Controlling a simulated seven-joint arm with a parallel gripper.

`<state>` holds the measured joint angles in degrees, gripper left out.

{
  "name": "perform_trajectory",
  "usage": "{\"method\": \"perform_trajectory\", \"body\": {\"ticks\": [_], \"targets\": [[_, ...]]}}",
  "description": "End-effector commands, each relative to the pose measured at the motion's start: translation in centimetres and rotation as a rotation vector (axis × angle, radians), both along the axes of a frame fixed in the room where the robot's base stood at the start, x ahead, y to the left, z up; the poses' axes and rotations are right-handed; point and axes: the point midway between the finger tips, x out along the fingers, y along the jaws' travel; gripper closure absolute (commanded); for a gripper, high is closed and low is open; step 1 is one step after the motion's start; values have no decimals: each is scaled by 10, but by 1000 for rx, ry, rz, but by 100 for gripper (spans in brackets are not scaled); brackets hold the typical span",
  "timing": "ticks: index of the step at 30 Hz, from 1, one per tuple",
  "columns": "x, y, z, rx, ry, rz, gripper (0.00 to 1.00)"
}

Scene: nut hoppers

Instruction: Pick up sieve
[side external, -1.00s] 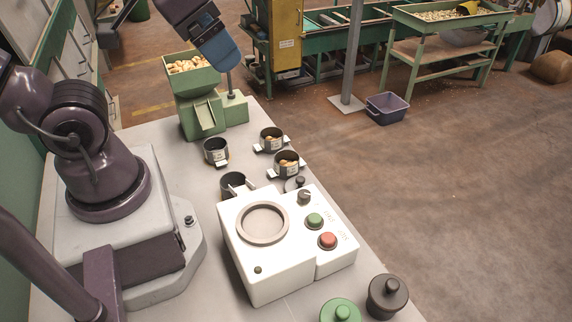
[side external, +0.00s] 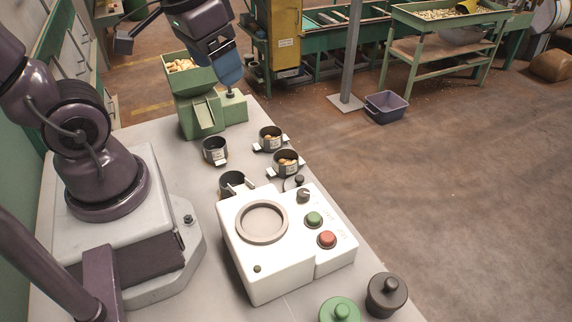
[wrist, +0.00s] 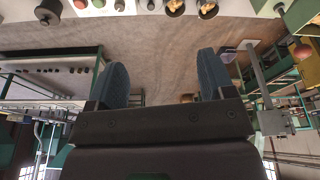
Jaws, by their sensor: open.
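Small dark cups with tab handles stand on the grey bench; I cannot tell which is the sieve. One cup (side external: 215,151) is in front of the green hopper (side external: 195,90), one (side external: 232,184) is behind the white machine, and two with nuts inside (side external: 270,139) (side external: 286,163) stand further right. Two cups with nuts also show at the top of the wrist view (wrist: 175,8) (wrist: 207,9). My gripper (side external: 229,72) is up beside the hopper, apart from all cups. In the wrist view its blue fingers (wrist: 162,80) are wide apart with nothing between them.
The white machine (side external: 262,270) has a round ring on top, a green button (side external: 314,220) and a red button (side external: 327,240). A dark knobbed weight (side external: 386,297) and a green one (side external: 340,311) stand at the front. A purple bin (side external: 386,107) sits on the floor.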

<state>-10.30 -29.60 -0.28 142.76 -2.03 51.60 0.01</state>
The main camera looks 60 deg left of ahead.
Motion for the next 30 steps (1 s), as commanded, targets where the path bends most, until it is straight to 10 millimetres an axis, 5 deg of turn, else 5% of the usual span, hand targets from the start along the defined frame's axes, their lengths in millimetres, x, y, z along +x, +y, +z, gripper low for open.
{"method": "perform_trajectory", "body": {"ticks": [6,16,25,30], "targets": [[3,10,-66,-311,299,334,25],[23,7,-143,-947,570,973,25],[68,40,-210,-1548,547,1670,25],[92,64,-218,-1697,406,1842,25]]}}
